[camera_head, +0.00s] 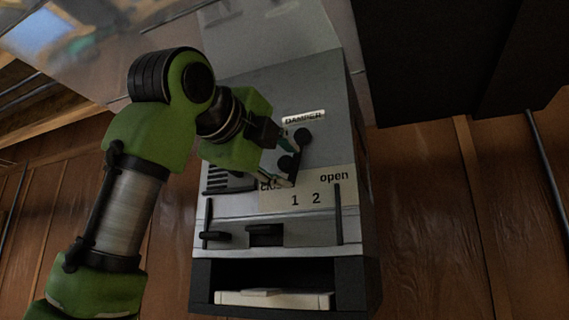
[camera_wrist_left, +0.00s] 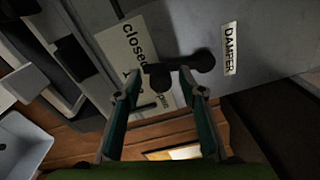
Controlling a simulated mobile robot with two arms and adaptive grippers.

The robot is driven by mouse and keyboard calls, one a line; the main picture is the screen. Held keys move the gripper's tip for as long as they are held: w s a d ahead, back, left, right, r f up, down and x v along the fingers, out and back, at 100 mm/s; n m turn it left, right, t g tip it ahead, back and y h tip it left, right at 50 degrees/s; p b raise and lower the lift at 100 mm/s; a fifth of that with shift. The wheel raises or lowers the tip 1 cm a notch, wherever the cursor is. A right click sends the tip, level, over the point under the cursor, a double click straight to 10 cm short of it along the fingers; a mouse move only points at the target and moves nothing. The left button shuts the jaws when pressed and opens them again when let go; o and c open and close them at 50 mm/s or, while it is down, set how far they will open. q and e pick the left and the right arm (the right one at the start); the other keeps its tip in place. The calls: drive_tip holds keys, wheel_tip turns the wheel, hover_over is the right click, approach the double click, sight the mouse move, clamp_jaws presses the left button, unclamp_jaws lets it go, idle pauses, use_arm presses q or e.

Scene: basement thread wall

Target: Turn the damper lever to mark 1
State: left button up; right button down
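The damper lever (camera_head: 286,163) is black with a round knob and hangs down and left from its pivot on the grey front panel. In the left wrist view the lever knob (camera_wrist_left: 159,76) sits between my left gripper's fingertips, with a gap showing beside it. My left gripper (camera_head: 286,158) is open around the knob; I cannot tell if a finger touches it. The scale plate (camera_head: 318,196) reads "closed", 1, 2 and "open". "Closed" is partly hidden by the gripper, and the lever's exact mark is unclear. My right gripper is not in view.
The "DAMPER" label (camera_head: 304,117) is above the lever. Below the plate are a black latch (camera_head: 266,236), a thin upright bar (camera_head: 338,214) and an open slot with a pale block (camera_head: 272,299). A dark box (camera_head: 450,60) hangs at upper right. Wood panelling stands behind.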

use_arm(q)
drive_tip(key=v, duration=1.1)
drive_tip(key=shift+a, duration=0.15)
